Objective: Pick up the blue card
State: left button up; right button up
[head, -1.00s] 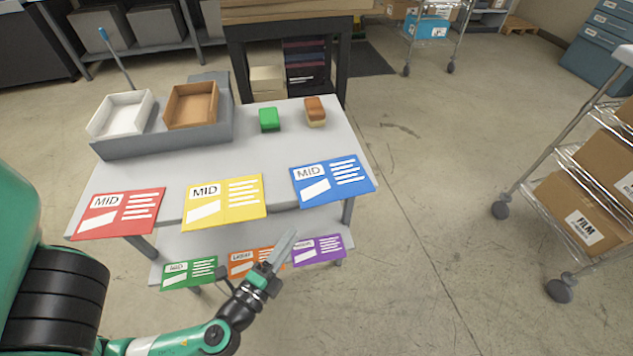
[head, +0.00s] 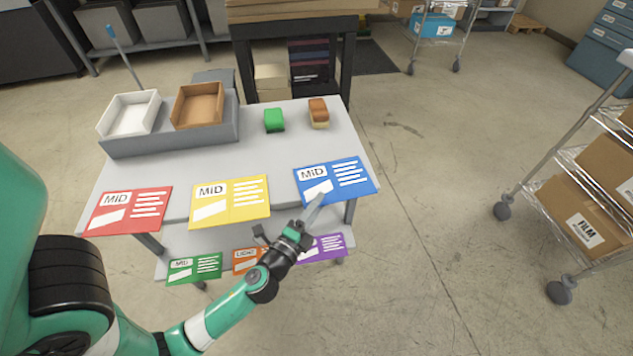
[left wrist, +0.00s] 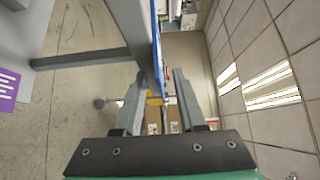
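The blue card (head: 336,181) lies flat at the right front of the grey table top, its front edge over the table's edge. My left gripper (head: 317,207) is at the card's front left edge in the head view, with a finger overlapping the card in the picture. In the left wrist view the blue card (left wrist: 157,45) shows edge-on as a thin strip. The fingers of my left gripper (left wrist: 158,100) stand apart there, with nothing clamped between them. I cannot tell whether the finger touches the card. My right gripper is not in view.
A yellow card (head: 230,202) and a red card (head: 128,211) lie to the left along the front edge. Green, orange and purple cards (head: 322,247) lie on the lower shelf. A green block (head: 274,120), a brown block (head: 318,113) and two trays stand farther back.

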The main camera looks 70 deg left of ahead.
pick_arm(q)
jog(key=shift+s, duration=0.1)
grip_shut()
dwell(1.2)
